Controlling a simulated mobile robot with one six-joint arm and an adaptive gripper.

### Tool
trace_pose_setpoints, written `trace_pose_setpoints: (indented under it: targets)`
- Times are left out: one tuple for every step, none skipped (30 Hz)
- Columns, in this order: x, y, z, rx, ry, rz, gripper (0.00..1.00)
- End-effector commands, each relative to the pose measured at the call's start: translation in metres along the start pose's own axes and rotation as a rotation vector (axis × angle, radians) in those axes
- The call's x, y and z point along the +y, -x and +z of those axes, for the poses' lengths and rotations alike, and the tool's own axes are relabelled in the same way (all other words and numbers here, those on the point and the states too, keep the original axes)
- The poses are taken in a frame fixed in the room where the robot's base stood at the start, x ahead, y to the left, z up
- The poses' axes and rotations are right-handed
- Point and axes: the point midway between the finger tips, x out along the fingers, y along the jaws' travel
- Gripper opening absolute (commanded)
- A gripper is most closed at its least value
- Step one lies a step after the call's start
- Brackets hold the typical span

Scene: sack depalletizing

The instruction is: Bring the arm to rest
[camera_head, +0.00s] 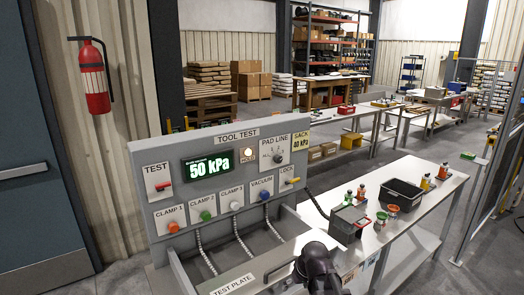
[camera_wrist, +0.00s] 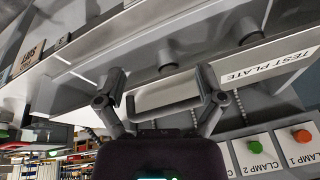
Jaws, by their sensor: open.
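My gripper (camera_wrist: 160,82) is open, its two fingers spread wide in the wrist view. A grey bar handle (camera_wrist: 165,109) shows between the fingers; nothing is clamped, and I cannot tell whether they touch it. The label TEST PLATE (camera_wrist: 268,66) is close by on the right. In the head view my dark arm end (camera_head: 318,266) is low in the middle, in front of the tool test panel (camera_head: 222,145); its fingers are not clear there. The panel's display (camera_head: 208,166) reads 50 kPa, and the lamp (camera_head: 247,153) beside it is lit.
The panel carries a red TEST lever (camera_head: 163,186), a yellow LOCK lever (camera_head: 290,181) and clamp knobs with hoses. A bench (camera_head: 425,205) to the right holds a grey box (camera_head: 349,221), a black bin (camera_head: 401,196) and bottles. Floor is free behind the panel.

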Motion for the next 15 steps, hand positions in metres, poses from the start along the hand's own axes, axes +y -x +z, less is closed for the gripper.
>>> trace_pose_setpoints:
  targets:
    - [0.006,0.005,0.023,-0.048,-0.037,0.027,0.88]
    - [0.011,0.007,0.034,-0.079,-0.06,0.046,0.88]
    - [0.016,0.01,0.048,-0.118,-0.092,0.07,0.88]
    - [0.019,0.012,0.057,-0.144,-0.115,0.086,0.88]
    - [0.022,0.014,0.066,-0.168,-0.136,0.103,0.88]
    - [0.026,0.017,0.076,-0.197,-0.161,0.124,0.88]
    - [0.028,0.019,0.083,-0.216,-0.178,0.137,0.88]
    - [0.031,0.021,0.088,-0.23,-0.192,0.149,0.88]
    - [0.034,0.023,0.094,-0.247,-0.208,0.161,0.88]
    - [0.036,0.024,0.097,-0.255,-0.217,0.168,0.88]
    - [0.037,0.025,0.098,-0.261,-0.223,0.174,0.88]
    - [0.037,0.025,0.1,-0.267,-0.228,0.178,0.88]
    - [0.038,0.025,0.1,-0.269,-0.23,0.18,0.88]
    - [0.038,0.025,0.1,-0.269,-0.231,0.18,0.88]
    - [0.038,0.025,0.1,-0.269,-0.231,0.18,0.88]
